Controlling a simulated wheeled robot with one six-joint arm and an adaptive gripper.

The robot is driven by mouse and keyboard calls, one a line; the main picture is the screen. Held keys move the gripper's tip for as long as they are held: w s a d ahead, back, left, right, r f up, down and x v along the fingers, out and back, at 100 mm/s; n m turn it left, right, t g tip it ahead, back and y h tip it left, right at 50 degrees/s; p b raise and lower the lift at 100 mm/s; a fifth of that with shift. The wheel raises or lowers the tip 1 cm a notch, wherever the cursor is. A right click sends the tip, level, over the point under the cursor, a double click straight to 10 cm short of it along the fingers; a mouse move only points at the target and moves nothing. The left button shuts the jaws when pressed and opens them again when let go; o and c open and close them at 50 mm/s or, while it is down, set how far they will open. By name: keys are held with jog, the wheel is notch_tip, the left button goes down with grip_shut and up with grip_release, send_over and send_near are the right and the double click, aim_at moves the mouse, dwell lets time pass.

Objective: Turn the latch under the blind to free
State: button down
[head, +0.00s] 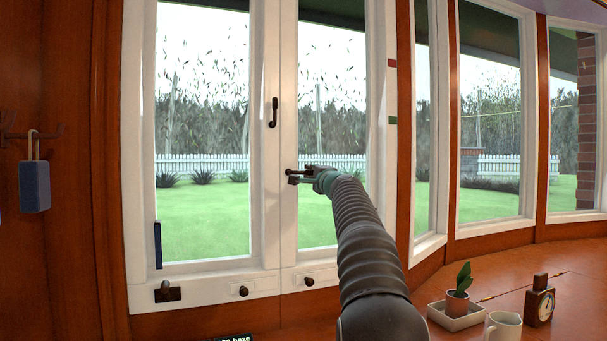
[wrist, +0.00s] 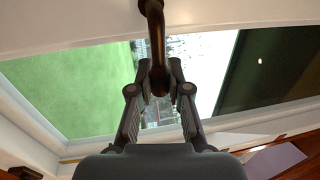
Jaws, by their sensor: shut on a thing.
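My gripper (head: 308,174) reaches the white window frame at the middle of the double window. It is shut on a dark bronze latch handle (head: 291,173), which points sideways from the frame into my jaws. In the wrist view the handle (wrist: 154,28) comes down from the top edge and its end sits between both fingertips (wrist: 160,80). A second dark handle (head: 273,112) hangs upright on the frame above and to the left. My fingers hide part of the held handle. I cannot clearly make out a blind.
Red (head: 392,62) and green (head: 392,120) marks sit on the right-hand frame. Dark knobs (head: 243,291) line the bottom rail. A potted plant (head: 458,302), white mug (head: 503,326) and small clock (head: 540,304) stand at the lower right. A blue padlock-like block (head: 34,186) hangs at left.

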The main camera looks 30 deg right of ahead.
jog(key=shift+f, duration=0.1)
jog(key=c, duration=1.1)
grip_release()
jog(key=shift+s, duration=0.15)
jog(key=s+a+f, duration=0.1)
jog(key=s, duration=1)
jog(key=shift+s+a+f, duration=0.25)
jog(key=shift+f, duration=0.15)
